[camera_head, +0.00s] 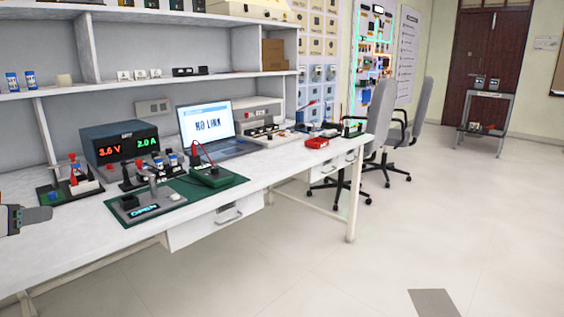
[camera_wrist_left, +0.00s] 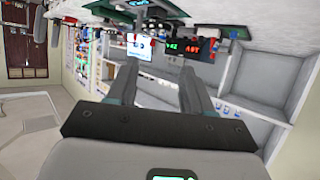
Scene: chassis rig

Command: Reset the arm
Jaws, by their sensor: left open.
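My left gripper (camera_head: 14,219) shows at the left edge of the head view, beside the front left of the workbench (camera_head: 290,182). In the left wrist view my left gripper (camera_wrist_left: 158,80) has its two fingers apart with nothing between them. That view is turned over, with the bench top along its upper edge. My right gripper is in neither view.
Shelves (camera_head: 190,81) rise behind. Grey chairs (camera_head: 381,120) stand right; open floor (camera_head: 450,220) lies in front.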

